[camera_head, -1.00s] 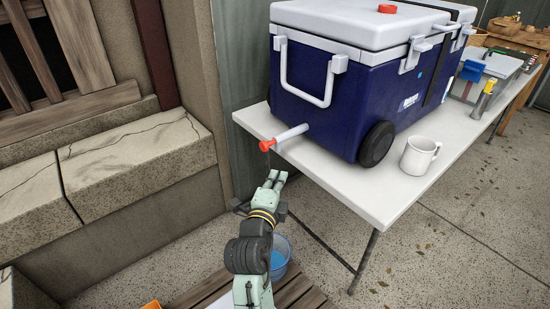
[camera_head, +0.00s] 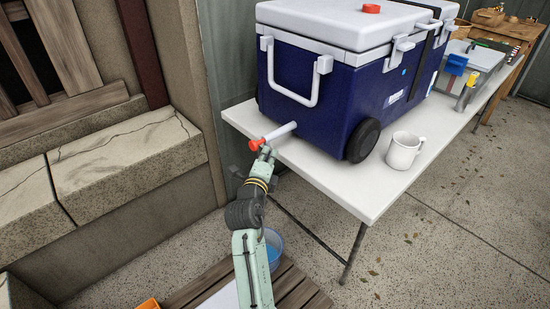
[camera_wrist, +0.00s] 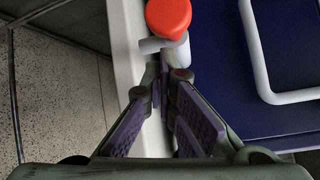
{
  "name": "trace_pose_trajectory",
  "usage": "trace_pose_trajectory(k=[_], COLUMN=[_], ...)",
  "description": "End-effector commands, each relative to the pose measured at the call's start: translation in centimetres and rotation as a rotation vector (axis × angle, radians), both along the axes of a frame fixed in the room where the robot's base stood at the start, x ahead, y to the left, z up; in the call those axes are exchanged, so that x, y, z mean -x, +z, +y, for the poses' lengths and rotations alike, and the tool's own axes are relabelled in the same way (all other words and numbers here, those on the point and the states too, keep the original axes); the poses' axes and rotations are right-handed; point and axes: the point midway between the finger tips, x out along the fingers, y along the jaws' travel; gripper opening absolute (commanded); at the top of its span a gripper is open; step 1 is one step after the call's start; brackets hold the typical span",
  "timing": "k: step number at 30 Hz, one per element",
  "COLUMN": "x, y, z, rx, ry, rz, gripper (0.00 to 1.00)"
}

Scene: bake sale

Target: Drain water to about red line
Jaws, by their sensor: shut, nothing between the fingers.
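A blue cooler (camera_head: 330,105) with a white lid stands on a white table. Its white drain spigot with a red knob (camera_head: 256,144) sticks out over the table's left edge. In the wrist view the red knob (camera_wrist: 168,18) is just beyond the fingertips. My gripper (camera_head: 266,155) is shut and empty, right beside the spigot; its fingers (camera_wrist: 163,78) meet at the tips. Whether they touch the spigot I cannot tell. A bucket (camera_head: 273,243) with blue contents stands below, partly hidden by my arm. No red line is visible.
A white mug (camera_head: 404,150) stands on the table (camera_head: 330,182) near the cooler wheel. A stone ledge (camera_head: 110,170) is at the left. A wooden slatted surface (camera_head: 295,285) lies low in front. Containers stand farther along the table.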

Motion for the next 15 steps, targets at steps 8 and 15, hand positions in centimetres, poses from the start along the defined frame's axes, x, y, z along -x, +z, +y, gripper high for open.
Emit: trace_pose_trajectory(k=[8, 15], x=[0.26, 0.28], y=[0.34, 0.31], z=[1.24, 1.21], rx=[0.001, 0.000], ry=[-0.001, -0.001], rz=[0.000, 0.000], gripper=[0.00, 0.00])
